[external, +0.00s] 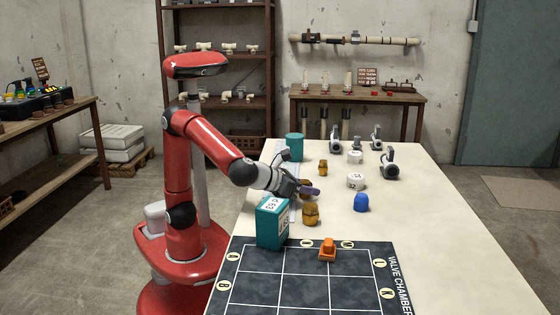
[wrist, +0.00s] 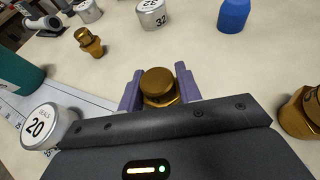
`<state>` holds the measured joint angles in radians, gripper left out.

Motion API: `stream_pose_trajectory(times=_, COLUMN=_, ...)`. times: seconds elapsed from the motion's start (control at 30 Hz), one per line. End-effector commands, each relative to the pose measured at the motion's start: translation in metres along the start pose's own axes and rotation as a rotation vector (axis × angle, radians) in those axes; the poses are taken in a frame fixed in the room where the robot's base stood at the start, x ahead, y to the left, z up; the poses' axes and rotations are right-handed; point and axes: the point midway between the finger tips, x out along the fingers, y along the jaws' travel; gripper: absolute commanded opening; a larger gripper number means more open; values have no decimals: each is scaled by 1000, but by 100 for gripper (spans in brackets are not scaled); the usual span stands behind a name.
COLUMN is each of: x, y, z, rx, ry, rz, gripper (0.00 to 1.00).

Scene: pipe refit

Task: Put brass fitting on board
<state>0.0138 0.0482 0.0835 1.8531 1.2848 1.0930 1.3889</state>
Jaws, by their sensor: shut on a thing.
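My gripper (external: 308,191) is shut on a brass fitting (wrist: 158,86). In the wrist view the fitting sits between the two purple fingers (wrist: 159,92). In the external view the fingers and arm hide most of it, and I cannot tell whether it touches the table. The dark board (external: 308,283) marked "VALVE CHAMBER" lies at the near end of the table, nearer the camera than my gripper. It has a white grid and round yellow letter marks along its edges. An orange piece (external: 327,250) sits on its far part.
A teal box (external: 271,223) stands at the board's far left edge. Another brass piece (external: 310,214) stands between gripper and board, and a smaller one (external: 323,168) stands farther back. A blue piece (external: 361,202) and white cans (external: 356,181) stand to the right. The table's right side is clear.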

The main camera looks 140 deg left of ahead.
Motion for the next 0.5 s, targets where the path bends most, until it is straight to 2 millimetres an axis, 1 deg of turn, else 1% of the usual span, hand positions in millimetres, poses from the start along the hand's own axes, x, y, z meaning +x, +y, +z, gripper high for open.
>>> stream_pose_trajectory(times=0.17, x=-1, y=0, z=3, rx=-1, ry=-1, rz=0, gripper=5)
stream_pose_trajectory(times=0.27, x=-4, y=0, z=10, rx=-3, ry=-2, rz=0, gripper=5)
stream_pose_trajectory(times=0.37, x=-9, y=0, z=23, rx=-4, ry=-2, rz=0, gripper=5)
stream_pose_trajectory(times=0.47, x=-17, y=0, z=42, rx=-4, ry=-3, rz=-1, gripper=5)
stream_pose_trajectory(times=0.5, x=-21, y=0, z=51, rx=-6, ry=-3, rz=-2, gripper=5)
